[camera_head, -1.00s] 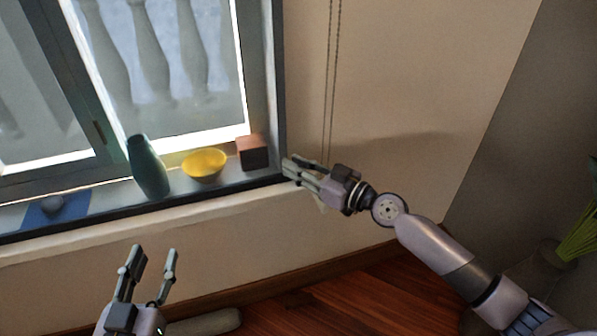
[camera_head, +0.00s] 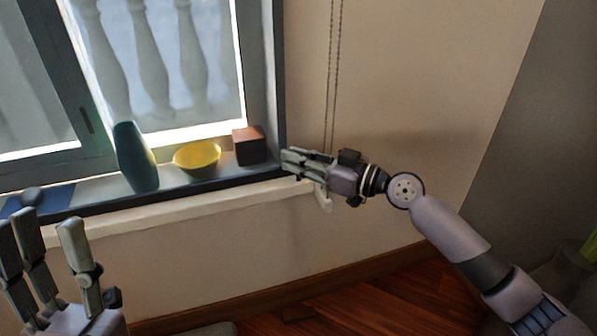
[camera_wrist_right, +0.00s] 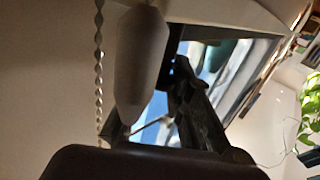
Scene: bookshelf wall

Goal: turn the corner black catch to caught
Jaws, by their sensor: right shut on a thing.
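My right gripper (camera_head: 286,162) is at the lower right corner of the window frame, its fingers close together and pointing left. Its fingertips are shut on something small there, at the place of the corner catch. The black catch itself is hidden by the fingers, so its turn position cannot be told. In the right wrist view the dark fingers (camera_wrist_right: 195,100) reach up toward the window frame. My left gripper (camera_head: 45,235) is at the lower left of the head view, open and empty, in front of the wall below the sill.
On the sill stand a teal vase (camera_head: 136,157), a yellow bowl (camera_head: 197,157) and a reddish-brown box (camera_head: 249,146), the box closest to my right gripper. A beaded chain (camera_head: 332,75) hangs just behind it. A pale tapered piece (camera_wrist_right: 141,65) is close to the wrist camera.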

